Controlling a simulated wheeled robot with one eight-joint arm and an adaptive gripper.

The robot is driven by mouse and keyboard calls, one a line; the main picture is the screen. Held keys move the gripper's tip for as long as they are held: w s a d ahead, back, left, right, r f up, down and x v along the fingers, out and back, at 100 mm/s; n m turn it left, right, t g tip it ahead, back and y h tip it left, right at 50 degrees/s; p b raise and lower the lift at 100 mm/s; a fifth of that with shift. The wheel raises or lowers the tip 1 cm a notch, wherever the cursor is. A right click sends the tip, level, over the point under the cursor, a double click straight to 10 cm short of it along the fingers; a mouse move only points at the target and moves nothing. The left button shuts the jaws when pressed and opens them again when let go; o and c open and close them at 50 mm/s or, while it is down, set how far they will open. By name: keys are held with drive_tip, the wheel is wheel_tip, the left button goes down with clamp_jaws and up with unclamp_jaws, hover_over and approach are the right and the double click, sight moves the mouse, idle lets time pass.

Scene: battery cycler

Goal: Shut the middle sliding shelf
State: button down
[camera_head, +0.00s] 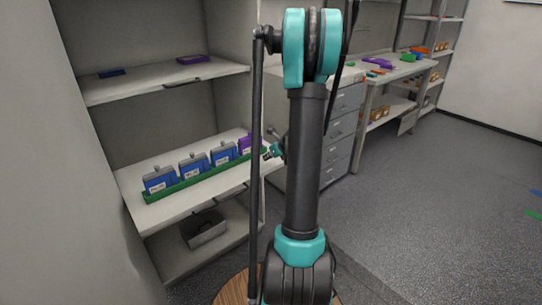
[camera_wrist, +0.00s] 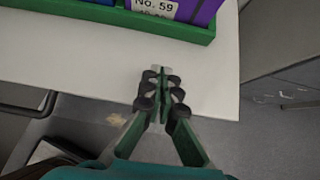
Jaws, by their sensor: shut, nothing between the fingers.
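The middle sliding shelf (camera_head: 150,215) is a white board in the cabinet, bearing a green tray (camera_head: 181,189) with several blue and purple battery boxes. It sticks out well past the upper shelf's front edge. The wrist view shows its bare white top (camera_wrist: 60,65) and front edge close up, with the green tray (camera_wrist: 150,25) behind. My gripper (camera_wrist: 162,75) is shut and empty, its fingertips overlapping the shelf near its right front corner. I cannot tell whether they touch it. In the head view my gripper (camera_head: 272,152) is small, at the shelf's right end, partly behind my arm.
An upper shelf (camera_head: 130,88) holds a blue and a purple item. A lower shelf (camera_head: 165,265) holds a grey metal box (camera_head: 205,229). A grey drawer cabinet (camera_head: 342,127) stands close on the right. A dark handle (camera_wrist: 25,108) shows below the shelf edge.

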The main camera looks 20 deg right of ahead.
sight(255, 158)
drive_tip(key=w, duration=0.1)
drive_tip(key=w+a+f, duration=0.1)
drive_tip(key=w, duration=0.1)
drive_tip(key=w+f, duration=0.1)
drive_tip(key=w, duration=0.1)
drive_tip(key=shift+a+f, duration=0.2)
drive_tip(key=shift+a, duration=0.15)
drive_tip(key=shift+w+a, duration=0.15)
drive_tip(key=shift+w, duration=0.35)
drive_tip(key=shift+w, duration=0.1)
